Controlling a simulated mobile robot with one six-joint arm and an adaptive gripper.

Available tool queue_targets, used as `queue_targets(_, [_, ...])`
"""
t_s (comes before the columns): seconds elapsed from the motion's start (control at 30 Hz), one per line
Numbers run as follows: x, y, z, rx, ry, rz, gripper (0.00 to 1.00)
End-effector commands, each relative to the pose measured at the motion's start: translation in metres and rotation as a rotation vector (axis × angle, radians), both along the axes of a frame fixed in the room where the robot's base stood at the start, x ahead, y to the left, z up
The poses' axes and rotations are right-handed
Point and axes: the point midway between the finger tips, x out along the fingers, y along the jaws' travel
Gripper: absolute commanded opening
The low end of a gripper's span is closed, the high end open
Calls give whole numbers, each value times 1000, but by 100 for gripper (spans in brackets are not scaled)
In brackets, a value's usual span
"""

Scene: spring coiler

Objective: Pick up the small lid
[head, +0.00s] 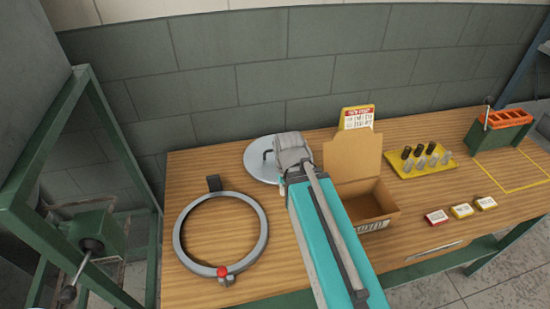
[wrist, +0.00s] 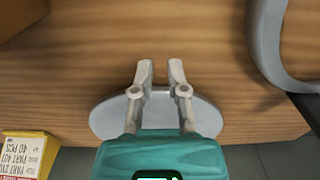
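The small lid (head: 255,167) is a pale grey disc with a dark handle on top, lying flat on the wooden table near the wall. In the wrist view the lid (wrist: 106,120) shows beneath my gripper, and its handle is hidden there. My gripper (head: 289,166) is at the right side of the lid in the head view and covers part of it. In the wrist view the two fingers of my gripper (wrist: 161,68) are apart with a gap between them, and nothing shows held. Their height above the lid is hard to tell.
A grey ring (head: 178,243) with a red knob lies at the left of the table. An open cardboard box (head: 389,194) stands close to my arm's right. A yellow tray (head: 440,170) with several small cylinders, a yellow sign (head: 357,118) and small boxes (head: 462,210) are farther right.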

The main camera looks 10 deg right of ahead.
Motion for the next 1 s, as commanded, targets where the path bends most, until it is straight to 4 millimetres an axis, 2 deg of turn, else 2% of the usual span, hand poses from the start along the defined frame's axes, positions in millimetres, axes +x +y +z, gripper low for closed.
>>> queue_targets(0.03, [3, 0, 3, 0, 0, 11, 37])
queue_targets(0.13, [9, -1, 8, 0, 0, 55, 56])
queue_targets(0.17, [12, -1, 10, 0, 0, 76, 57])
queue_targets(0.37, [37, -2, 32, 0, 0, 276, 57])
queue_targets(1.0, [138, -12, 110, 1, -1, 1151, 57])
